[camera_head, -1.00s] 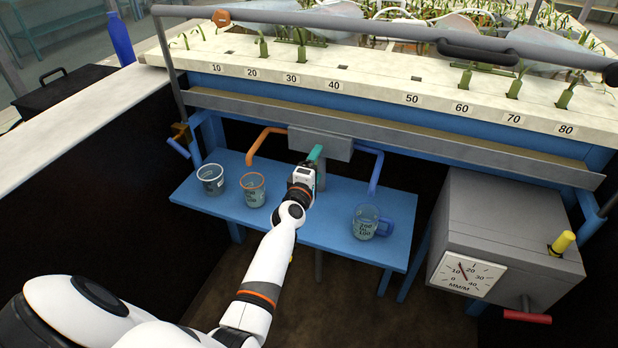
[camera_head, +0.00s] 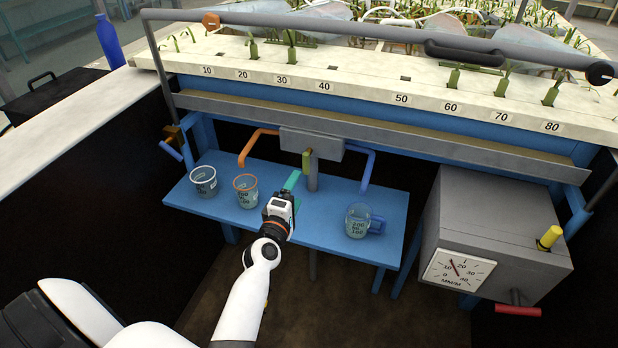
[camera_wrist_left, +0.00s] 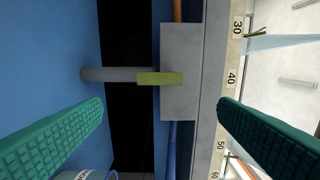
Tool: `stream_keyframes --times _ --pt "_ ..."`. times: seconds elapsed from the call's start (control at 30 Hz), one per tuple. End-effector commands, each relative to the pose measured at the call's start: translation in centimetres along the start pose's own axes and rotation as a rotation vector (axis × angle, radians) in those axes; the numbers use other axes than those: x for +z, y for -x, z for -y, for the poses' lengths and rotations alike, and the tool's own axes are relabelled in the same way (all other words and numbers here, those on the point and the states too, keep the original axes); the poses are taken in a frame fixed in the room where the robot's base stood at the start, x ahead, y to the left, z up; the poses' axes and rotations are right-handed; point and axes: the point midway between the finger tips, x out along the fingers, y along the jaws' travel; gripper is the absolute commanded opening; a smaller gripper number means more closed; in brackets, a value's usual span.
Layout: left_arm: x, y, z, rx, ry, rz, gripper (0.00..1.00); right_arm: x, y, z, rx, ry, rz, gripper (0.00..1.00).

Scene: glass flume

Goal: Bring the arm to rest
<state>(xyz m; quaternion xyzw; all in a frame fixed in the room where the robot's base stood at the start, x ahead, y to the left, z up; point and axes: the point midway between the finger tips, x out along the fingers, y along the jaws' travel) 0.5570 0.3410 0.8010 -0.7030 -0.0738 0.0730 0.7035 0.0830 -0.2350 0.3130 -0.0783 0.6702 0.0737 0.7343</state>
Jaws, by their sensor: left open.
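My left arm reaches in from the lower left in the head view, and its white and black left gripper (camera_head: 291,180) is over the blue shelf (camera_head: 318,222). Its teal fingers point toward the grey valve box (camera_head: 312,144) under the flume. In the left wrist view the two teal fingers (camera_wrist_left: 165,125) are wide apart with nothing between their tips. Beyond them is a yellow-green lever (camera_wrist_left: 160,78) on the grey box, apart from the fingers. The lever also shows in the head view (camera_head: 306,160). My right gripper is not in view.
A grey-rimmed cup (camera_head: 204,182), an orange-rimmed cup (camera_head: 246,191) and a blue-handled jug (camera_head: 359,221) stand on the shelf. Orange (camera_head: 257,142) and blue (camera_head: 368,170) pipes flank the box. A grey gauge box (camera_head: 497,230) stands right. The shelf's front middle is free.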

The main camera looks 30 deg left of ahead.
Motion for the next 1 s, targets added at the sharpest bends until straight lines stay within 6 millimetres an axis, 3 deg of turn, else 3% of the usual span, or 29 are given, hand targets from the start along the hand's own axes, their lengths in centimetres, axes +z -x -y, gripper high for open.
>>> stream_keyframes --times 0.23,0.37,0.47,0.6,0.8,1.0 --pt "-0.3 0.2 0.0 0.007 -0.019 -0.016 0.83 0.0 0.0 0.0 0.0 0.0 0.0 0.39" --pt "-2.9 1.9 -0.5 0.064 -0.185 -0.145 0.83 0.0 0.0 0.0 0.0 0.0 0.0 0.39" --pt "-6.5 5.3 -1.8 0.158 -0.444 -0.341 0.83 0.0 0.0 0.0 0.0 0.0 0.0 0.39" --pt "-10.0 12.6 -4.7 0.321 -0.855 -0.643 0.83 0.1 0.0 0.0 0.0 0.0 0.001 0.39" --pt "-10.3 20.4 -6.7 0.489 -1.203 -0.905 0.83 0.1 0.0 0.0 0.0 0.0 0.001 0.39" --pt "-9.2 25.9 -7.1 0.61 -1.404 -1.069 0.83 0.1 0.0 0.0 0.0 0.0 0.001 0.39"
